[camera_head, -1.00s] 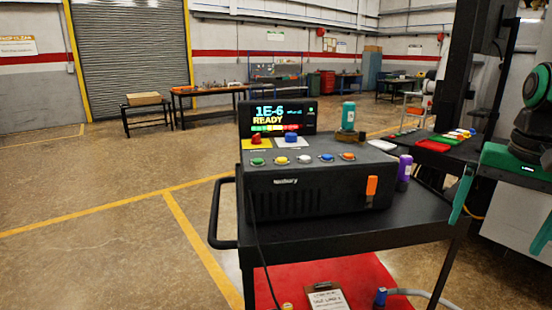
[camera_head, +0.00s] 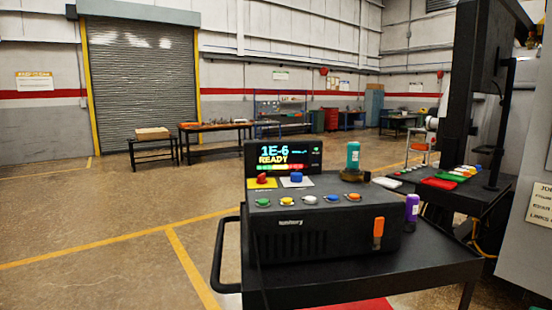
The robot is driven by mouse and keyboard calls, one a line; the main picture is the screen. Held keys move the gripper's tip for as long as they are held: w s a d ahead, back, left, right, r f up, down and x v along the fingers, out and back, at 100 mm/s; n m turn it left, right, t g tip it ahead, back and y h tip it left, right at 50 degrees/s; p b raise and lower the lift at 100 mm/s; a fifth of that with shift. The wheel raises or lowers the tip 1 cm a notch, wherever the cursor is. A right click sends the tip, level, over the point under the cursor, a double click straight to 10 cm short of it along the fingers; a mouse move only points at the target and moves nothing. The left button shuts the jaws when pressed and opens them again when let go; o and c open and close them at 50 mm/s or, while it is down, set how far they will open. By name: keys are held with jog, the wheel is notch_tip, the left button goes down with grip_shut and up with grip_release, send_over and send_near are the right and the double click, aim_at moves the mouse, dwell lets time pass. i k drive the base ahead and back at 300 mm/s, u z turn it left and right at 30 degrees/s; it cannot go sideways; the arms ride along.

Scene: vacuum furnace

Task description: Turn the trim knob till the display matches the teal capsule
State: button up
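The black control box (camera_head: 325,232) stands on a dark cart (camera_head: 440,268). Its display (camera_head: 283,155) reads "1E-6 READY" with a coloured bar below. A blue knob (camera_head: 297,178) on a pale plate and a red knob (camera_head: 262,180) on a yellow plate sit in front of the display; which is the trim knob I cannot tell. The teal capsule (camera_head: 353,157) stands upright on the box's right rear, on a brownish base (camera_head: 353,176). Its label is too small to read. My gripper is not in view.
Several coloured buttons (camera_head: 309,200) line the box's front edge. An orange switch (camera_head: 378,231) is on its front face. A purple capsule (camera_head: 412,208) stands right of the box. A dark table (camera_head: 470,195) with coloured trays is behind right. Floor on the left is clear.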

aim_at(296, 178)
jog(key=z, duration=0.85)
jog(key=k, duration=1.45)
jog(key=u, duration=0.85)
jog(key=i, duration=1)
